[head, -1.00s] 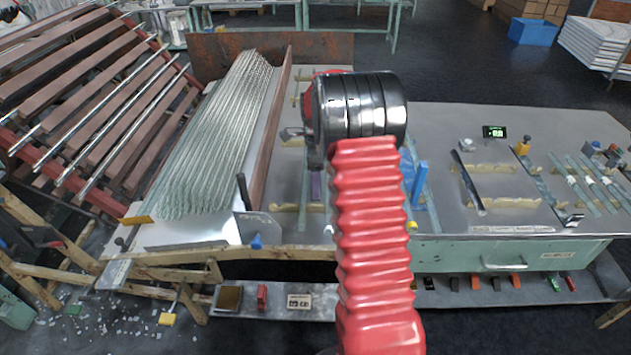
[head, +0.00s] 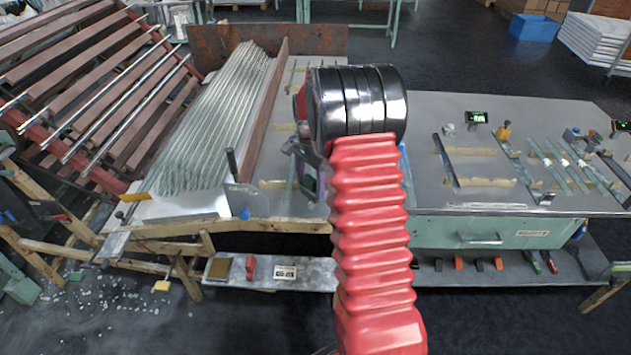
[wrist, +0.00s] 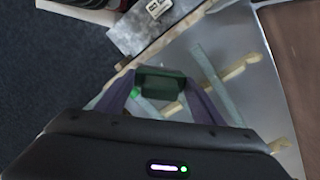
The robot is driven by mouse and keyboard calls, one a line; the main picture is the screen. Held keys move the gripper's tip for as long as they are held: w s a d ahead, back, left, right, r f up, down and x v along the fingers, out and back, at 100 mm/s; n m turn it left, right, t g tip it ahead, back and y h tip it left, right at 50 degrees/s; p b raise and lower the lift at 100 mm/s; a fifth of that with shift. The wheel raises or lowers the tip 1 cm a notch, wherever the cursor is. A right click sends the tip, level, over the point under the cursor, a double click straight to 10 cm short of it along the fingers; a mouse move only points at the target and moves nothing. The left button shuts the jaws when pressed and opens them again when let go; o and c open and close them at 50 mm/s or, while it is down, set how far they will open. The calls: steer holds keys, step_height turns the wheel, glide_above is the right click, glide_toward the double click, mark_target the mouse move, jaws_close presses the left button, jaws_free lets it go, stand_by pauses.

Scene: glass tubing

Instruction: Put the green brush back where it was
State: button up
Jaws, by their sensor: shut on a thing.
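My gripper (wrist: 160,78) is shut on a dark green block-like piece, which I take as the green brush (wrist: 160,88). It lies across the two purple-grey fingers in the wrist view. In the head view my gripper (head: 308,180) shows partly at the left of my red arm sleeve, above the bench top. A small dark green patch shows at its tip. Bristles cannot be made out, and my arm hides the bench behind it. In the wrist view, pale glass strips and wooden strips lie beneath the gripper.
A sloped rack of glass tubes (head: 215,125) stands left of my gripper. The right bench top (head: 420,110) carries wooden strips, tubes and small displays. A lower shelf (head: 320,278) holds small items, with several handled tools (head: 535,262) at its right. Glass bits litter the left floor.

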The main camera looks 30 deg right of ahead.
steer(key=s+a+r+n, duration=0.1)
steer(key=a+r+n, duration=0.1)
steer(key=a+n, duration=0.6)
steer(key=a+r+n, duration=0.2)
steer(key=a+n, duration=0.6)
steer(key=a, duration=0.7)
steer(key=shift+s+a, duration=0.3)
steer(key=shift+s, duration=0.05)
steer(key=shift+r, duration=0.1)
